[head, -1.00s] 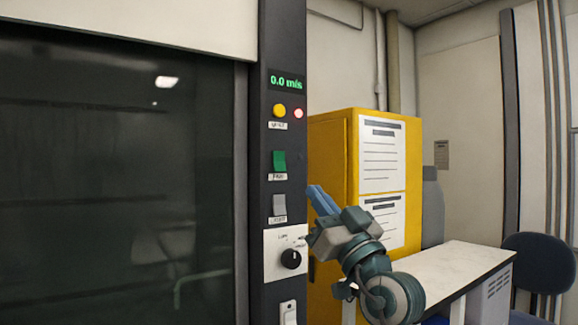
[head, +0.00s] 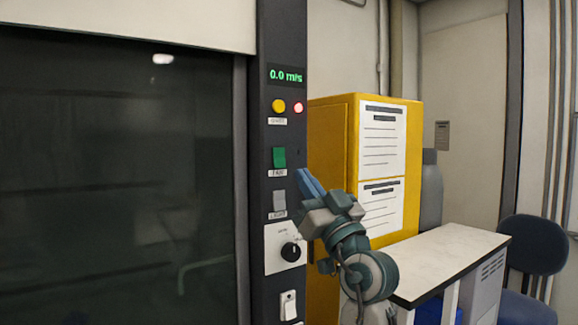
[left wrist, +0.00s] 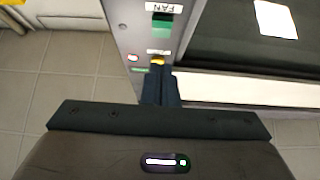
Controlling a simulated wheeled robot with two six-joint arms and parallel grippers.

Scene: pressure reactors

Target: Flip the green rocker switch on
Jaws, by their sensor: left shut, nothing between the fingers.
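The green rocker switch (head: 279,157) sits on the dark vertical control panel (head: 270,235), above a label that reads FAN. I cannot tell which end of it is pressed in. In the left wrist view the green switch (left wrist: 161,27) shows upside down near the top, beyond my fingers. My left gripper (head: 303,175) is shut and empty, with its blue fingers at the panel's right edge, lower and to the right of the green switch. Its fingertips also show in the left wrist view (left wrist: 160,78), near the yellow button. My right gripper is not in view.
The panel carries a yellow button (head: 279,106), a red lamp (head: 298,108), a 0.0 m/s display (head: 286,75), a grey LIGHT switch (head: 279,201) and a black knob (head: 291,252). A yellow cabinet (head: 331,140) stands behind my gripper. A white-topped bench (head: 450,255) is at the right.

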